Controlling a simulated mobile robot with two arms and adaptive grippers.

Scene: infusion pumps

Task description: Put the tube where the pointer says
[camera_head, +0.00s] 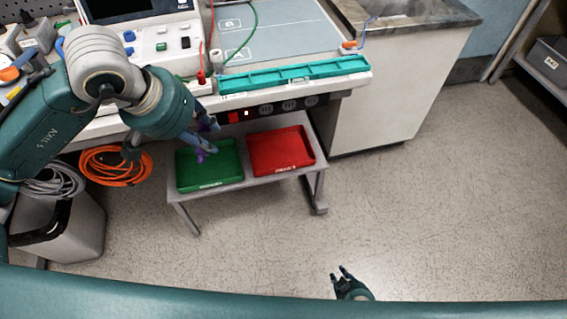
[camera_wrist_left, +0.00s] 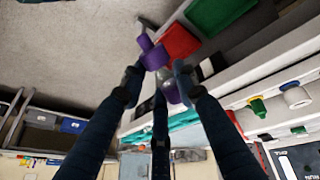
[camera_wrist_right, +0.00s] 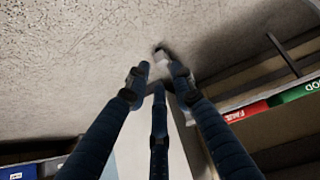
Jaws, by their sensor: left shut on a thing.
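My left gripper (camera_head: 207,132) is shut on a tube with purple ends (camera_wrist_left: 153,55). The tube also shows in the head view (camera_head: 202,154), above the green tray (camera_head: 183,181) in the picture; its height over the tray is hard to tell. Its middle is partly hidden by the fingers. A red tray (camera_head: 312,145) stands beside the green one on a low grey bench (camera_head: 265,178). I cannot make out a clear pointer. My right gripper (camera_head: 341,274) is open and empty, low in the head view, over bare floor.
A bench with a device (camera_head: 133,38) and a teal trough (camera_head: 293,75) stands above the trays. Its front edge carries round dials (camera_head: 266,109) and a small light. Orange cable coils (camera_head: 112,167) hang at left, above a bin (camera_head: 85,232). The floor at right is free.

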